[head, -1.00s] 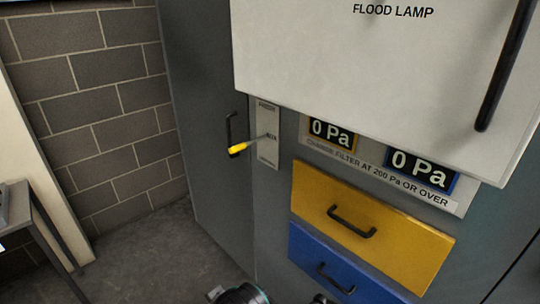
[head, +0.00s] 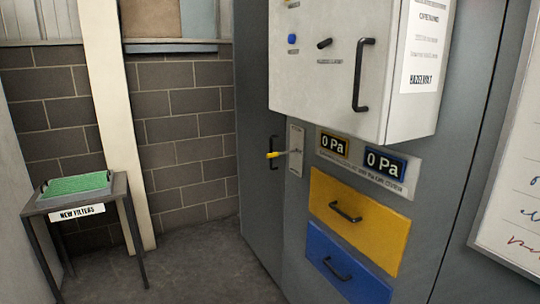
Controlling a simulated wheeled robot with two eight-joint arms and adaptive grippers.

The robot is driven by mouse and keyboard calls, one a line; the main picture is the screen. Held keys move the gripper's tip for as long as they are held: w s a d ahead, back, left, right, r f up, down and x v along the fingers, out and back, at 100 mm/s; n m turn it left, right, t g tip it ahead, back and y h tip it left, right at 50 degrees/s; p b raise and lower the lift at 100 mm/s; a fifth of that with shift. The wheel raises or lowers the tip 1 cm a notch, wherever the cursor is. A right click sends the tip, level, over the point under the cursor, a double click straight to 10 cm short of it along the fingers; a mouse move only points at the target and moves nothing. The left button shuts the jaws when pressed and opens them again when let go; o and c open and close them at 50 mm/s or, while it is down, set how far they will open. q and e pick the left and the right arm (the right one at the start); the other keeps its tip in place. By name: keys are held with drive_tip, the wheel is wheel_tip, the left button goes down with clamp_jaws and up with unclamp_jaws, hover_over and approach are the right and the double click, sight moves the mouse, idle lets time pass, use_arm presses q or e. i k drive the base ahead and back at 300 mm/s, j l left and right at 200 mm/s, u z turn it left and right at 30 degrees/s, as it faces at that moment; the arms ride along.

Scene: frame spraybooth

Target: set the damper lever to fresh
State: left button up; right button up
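The lever points out toward the left, around the middle of the plate's height. The lettering on the plate is too small to read, so I cannot tell which mark the lever is at. Neither of my grippers shows in the head view.
A white box with a black handle (head: 363,75) juts out above the lever. Yellow (head: 358,235) and blue (head: 335,268) drawers lie below right. A side table (head: 120,188) with a green filter (head: 76,184) stands left. The floor (head: 205,268) before the cabinet is clear.

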sight(268, 155)
drive_tip(key=k+z, duration=0.1)
drive_tip(key=i+j, duration=0.1)
drive_tip(key=i, duration=0.4)
drive_tip(key=i+j, duration=0.1)
drive_tip(key=i, duration=0.4)
drive_tip(key=z, duration=0.05)
